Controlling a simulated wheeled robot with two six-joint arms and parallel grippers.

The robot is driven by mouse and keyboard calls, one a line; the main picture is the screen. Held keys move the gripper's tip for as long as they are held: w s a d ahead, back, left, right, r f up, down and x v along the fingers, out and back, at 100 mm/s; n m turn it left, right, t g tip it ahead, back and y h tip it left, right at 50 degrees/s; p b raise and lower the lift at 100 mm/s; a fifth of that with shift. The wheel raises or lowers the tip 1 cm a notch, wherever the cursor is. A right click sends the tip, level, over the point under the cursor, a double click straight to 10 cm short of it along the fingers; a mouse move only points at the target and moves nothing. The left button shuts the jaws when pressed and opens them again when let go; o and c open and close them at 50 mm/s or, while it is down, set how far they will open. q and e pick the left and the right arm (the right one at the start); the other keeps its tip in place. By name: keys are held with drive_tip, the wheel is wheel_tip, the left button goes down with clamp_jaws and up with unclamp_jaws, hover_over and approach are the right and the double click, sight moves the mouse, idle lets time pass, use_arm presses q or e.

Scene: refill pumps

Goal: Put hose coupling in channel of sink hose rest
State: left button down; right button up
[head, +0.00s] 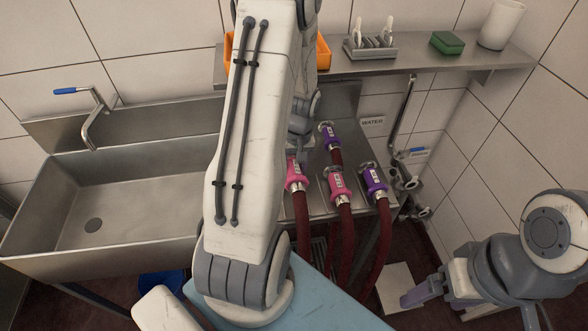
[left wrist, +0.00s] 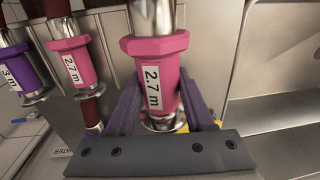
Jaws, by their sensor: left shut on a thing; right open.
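My left gripper (left wrist: 165,105) is shut on a pink hose coupling (left wrist: 153,75) labelled 2.7 m, its fingers on either side of it. In the head view this pink coupling (head: 296,173) is at the left of the front row, on a dark red hose; my left arm hides the gripper there. A second pink coupling (head: 338,184) and a purple coupling (head: 373,181) sit to its right. Another purple coupling (head: 328,136) lies farther back. The couplings are at a metal hose rest (head: 318,196) beside the sink; its channels are mostly hidden. My right gripper (head: 436,292) is open, low at the right.
The steel sink (head: 130,200) with a blue-handled tap (head: 95,115) is at the left. A wall shelf (head: 440,63) holds a grey holder (head: 370,47), a green sponge (head: 447,42) and a white cup (head: 499,25). A WATER sign (head: 372,122) and pipes (head: 404,130) are on the wall.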

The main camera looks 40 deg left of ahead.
use_arm(q)
drive_tip(key=shift+f+b, duration=3.5)
drive_tip(key=shift+f, duration=0.9)
drive_tip(key=shift+f, duration=0.1)
drive_tip(key=shift+c, duration=1)
unclamp_jaws()
drive_tip(key=shift+w, duration=0.1)
drive_tip(key=shift+w+r, duration=0.1)
drive_tip(key=shift+r, duration=0.2)
drive_tip(key=r, duration=1)
drive_tip(key=shift+w+d, duration=0.15)
drive_tip(key=shift+d, duration=0.1)
drive_tip(key=shift+f, duration=0.1)
